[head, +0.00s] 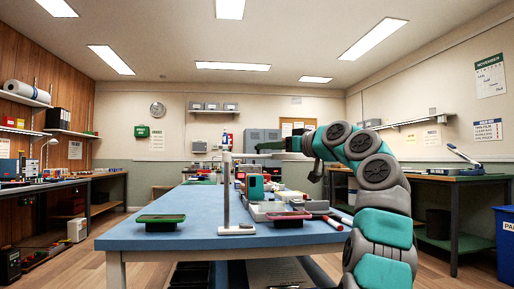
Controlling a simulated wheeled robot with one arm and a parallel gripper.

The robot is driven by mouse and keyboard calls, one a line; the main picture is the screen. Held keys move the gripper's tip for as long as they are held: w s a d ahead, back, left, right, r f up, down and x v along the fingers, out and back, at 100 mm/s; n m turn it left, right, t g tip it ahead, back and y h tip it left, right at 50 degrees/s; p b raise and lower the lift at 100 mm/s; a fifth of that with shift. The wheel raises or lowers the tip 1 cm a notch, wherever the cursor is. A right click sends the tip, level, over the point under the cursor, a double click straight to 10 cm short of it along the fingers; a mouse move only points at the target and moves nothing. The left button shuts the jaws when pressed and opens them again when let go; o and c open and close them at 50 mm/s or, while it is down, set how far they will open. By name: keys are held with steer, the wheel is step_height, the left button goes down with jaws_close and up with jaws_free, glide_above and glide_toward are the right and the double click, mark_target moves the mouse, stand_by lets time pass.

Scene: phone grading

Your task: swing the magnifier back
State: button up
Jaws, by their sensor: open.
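The magnifier's stand shows as a thin grey upright post (227,190) on a flat pale base (237,230), near the front edge of the blue table (170,236). A thin pale bar runs right from near the post's top, toward my wrist. The lens is not clearly seen. My arm rises at the right and bends over toward the table. My gripper (268,147) is small and dark, open, above the table and right of the post. I cannot tell whether it touches the bar.
A green-rimmed tray (160,222) lies left of the stand and a red tray (289,215) right of it. A green-and-red device (255,187), white boxes and tools crowd the table behind. A blue bin (508,240) stands at far right.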

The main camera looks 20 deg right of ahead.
steer(key=p+x, duration=0.2)
steer(key=x, duration=0.3)
steer(key=shift+w+a, duration=0.1)
steer(key=shift+w, duration=0.3)
jaws_close()
stand_by(1.0)
